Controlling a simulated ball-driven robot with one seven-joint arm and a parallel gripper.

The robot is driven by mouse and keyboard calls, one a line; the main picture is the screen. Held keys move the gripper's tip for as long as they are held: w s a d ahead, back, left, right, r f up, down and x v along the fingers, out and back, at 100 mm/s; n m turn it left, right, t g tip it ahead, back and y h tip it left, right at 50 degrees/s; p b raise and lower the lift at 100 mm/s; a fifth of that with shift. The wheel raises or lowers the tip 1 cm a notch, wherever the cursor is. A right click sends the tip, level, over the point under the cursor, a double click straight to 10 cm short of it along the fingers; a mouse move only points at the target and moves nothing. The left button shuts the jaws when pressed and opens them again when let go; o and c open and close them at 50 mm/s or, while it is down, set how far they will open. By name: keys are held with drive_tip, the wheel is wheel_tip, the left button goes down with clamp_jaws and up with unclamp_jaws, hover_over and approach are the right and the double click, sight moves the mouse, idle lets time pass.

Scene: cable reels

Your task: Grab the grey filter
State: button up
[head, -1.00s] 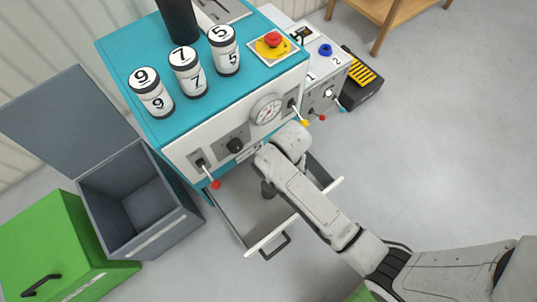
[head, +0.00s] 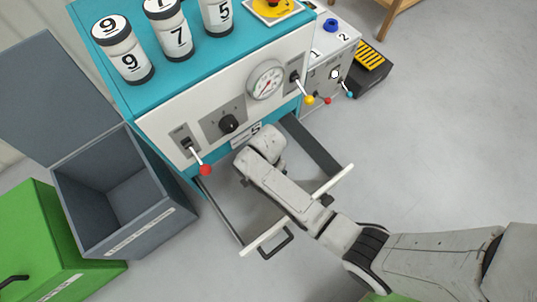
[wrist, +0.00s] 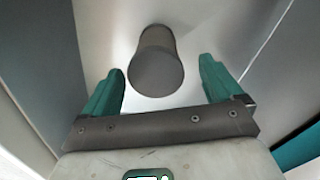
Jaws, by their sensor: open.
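The grey filter (wrist: 158,65) is a dark grey cylinder in the wrist view, inside a pale-floored drawer. My gripper (wrist: 163,72) is open, with one teal finger on each side of the filter's near end. Clear gaps show between the filter and both fingers. The filter lies ahead of the palm, and nothing is gripped. In the head view the open drawer (head: 263,236) sticks out from the teal and white machine (head: 225,95). My arm reaches over the drawer and hides the gripper and most of its inside.
Levers with red (head: 205,170) and yellow (head: 310,99) knobs stick out above the drawer. Numbered canisters (head: 170,30) stand on the machine. An open grey bin (head: 140,235) and a green box (head: 50,250) stand at left. The floor at right is clear.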

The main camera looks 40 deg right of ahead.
drive_tip(key=f+b, duration=0.3)
drive_tip(key=f, duration=0.2)
drive_tip(key=shift+s+b, duration=0.2)
drive_tip(key=shift+b, duration=0.15)
drive_tip(key=shift+c, duration=0.4)
drive_tip(key=c, duration=1.1)
drive_tip(key=shift+r, duration=0.15)
drive_tip(key=shift+c, duration=0.2)
